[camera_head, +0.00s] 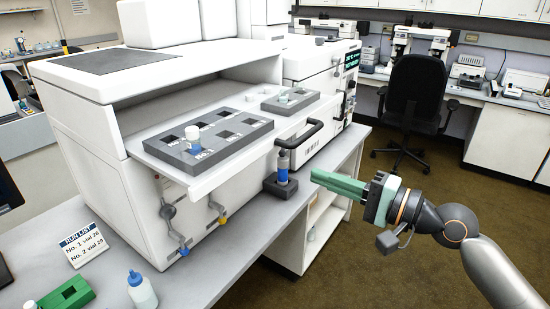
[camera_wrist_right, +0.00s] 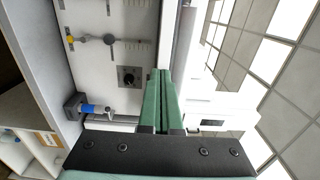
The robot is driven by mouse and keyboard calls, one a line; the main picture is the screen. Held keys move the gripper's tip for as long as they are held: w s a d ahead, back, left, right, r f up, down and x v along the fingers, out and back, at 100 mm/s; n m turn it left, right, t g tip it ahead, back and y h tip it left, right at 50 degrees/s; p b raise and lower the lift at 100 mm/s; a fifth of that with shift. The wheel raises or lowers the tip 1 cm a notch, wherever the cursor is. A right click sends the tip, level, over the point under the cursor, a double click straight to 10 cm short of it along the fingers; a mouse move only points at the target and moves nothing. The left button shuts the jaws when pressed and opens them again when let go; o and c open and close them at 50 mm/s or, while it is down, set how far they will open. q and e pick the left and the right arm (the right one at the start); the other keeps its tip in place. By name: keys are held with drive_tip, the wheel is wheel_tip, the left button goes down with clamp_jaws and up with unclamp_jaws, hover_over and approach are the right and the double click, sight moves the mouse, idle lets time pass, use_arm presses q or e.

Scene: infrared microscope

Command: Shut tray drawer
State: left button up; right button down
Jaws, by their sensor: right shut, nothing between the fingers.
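The tray drawer (camera_head: 208,178) is a white shelf pulled out from the white instrument. It carries a grey vial rack (camera_head: 233,130) with a vial (camera_head: 192,139) in a front well, and a smaller grey block (camera_head: 285,103) farther right. A black bar handle (camera_head: 312,131) is on the drawer's front edge. My right gripper (camera_head: 313,177) has green fingers, shut and empty, to the right of the drawer front and below the handle, apart from both. In the right wrist view the shut fingers (camera_wrist_right: 163,76) point toward the instrument. My left gripper is not in view.
A blue-banded vial in a dark holder (camera_head: 282,176) stands on the bench below the handle. Valves with blue and yellow levers (camera_head: 169,211) stick out under the drawer. A run list card (camera_head: 83,245), a squeeze bottle (camera_head: 141,290) and a green rack (camera_head: 66,295) are at front left.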

sight(262, 156)
drive_tip(key=p+x, duration=0.2)
drive_tip(key=x, duration=0.8)
drive_tip(key=shift+r, duration=0.1)
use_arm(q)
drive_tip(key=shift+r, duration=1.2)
use_arm(e)
drive_tip(key=shift+w+a, duration=0.35)
drive_tip(key=shift+a, duration=0.1)
